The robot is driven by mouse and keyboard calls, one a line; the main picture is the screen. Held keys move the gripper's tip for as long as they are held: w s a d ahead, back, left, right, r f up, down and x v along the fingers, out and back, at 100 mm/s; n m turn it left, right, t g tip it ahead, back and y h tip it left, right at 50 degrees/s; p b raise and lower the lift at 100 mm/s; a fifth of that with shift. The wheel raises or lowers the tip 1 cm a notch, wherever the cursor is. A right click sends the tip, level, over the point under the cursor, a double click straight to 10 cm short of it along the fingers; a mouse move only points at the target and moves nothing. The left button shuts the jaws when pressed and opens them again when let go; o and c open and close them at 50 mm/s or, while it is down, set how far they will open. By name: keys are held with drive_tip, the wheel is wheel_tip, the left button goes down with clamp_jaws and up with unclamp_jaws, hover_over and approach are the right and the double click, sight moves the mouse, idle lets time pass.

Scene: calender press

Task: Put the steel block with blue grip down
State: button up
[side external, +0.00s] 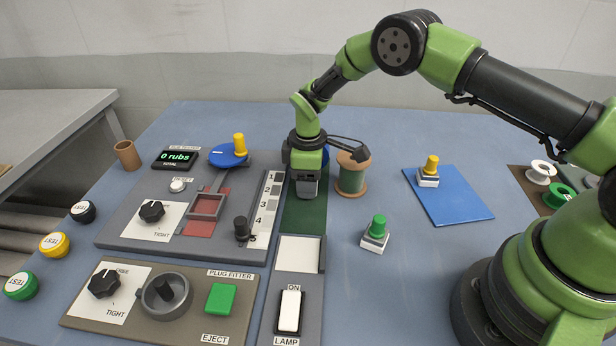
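My gripper (307,168) points straight down over the dark green strip (305,218) in the middle of the table. It is shut on a steel block (307,188), whose grey body shows just below the fingers. The fingers hide the block's grip. A patch of blue shows at the right edge of my gripper, and I cannot tell if it belongs to the grip. The block is upright at the strip's far part; I cannot tell whether it touches the strip.
A copper-and-green spool (352,174) stands close right of my gripper. A green-gripped block (375,243) stands on the table; a yellow-gripped block (428,180) stands on the blue mat (455,205). Left is the grey press panel (130,240) with its black knob (242,228).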

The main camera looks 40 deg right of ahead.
drive_tip(key=shift+o, duration=0.8)
wheel_tip(320, 180, up, 13)
drive_tip(key=shift+f, duration=0.1)
drive_tip(key=s+d+r+m+t+y, duration=0.1)
drive_tip(key=s+r+m+t, duration=0.15)
drive_tip(key=s+r, duration=0.45)
drive_tip(key=s+r+m+t, duration=0.1)
drive_tip(key=s+r+m, duration=0.3)
drive_tip(key=r, duration=0.6)
drive_tip(key=s+m+t+y, duration=0.1)
drive_tip(key=s+m+t, duration=0.2)
drive_tip(key=s, duration=1.2)
drive_tip(key=shift+s+d+r+m+t, duration=0.2)
drive_tip(key=shift+s+r+m+t, duration=0.2)
drive_tip(key=shift+m, duration=1.35)
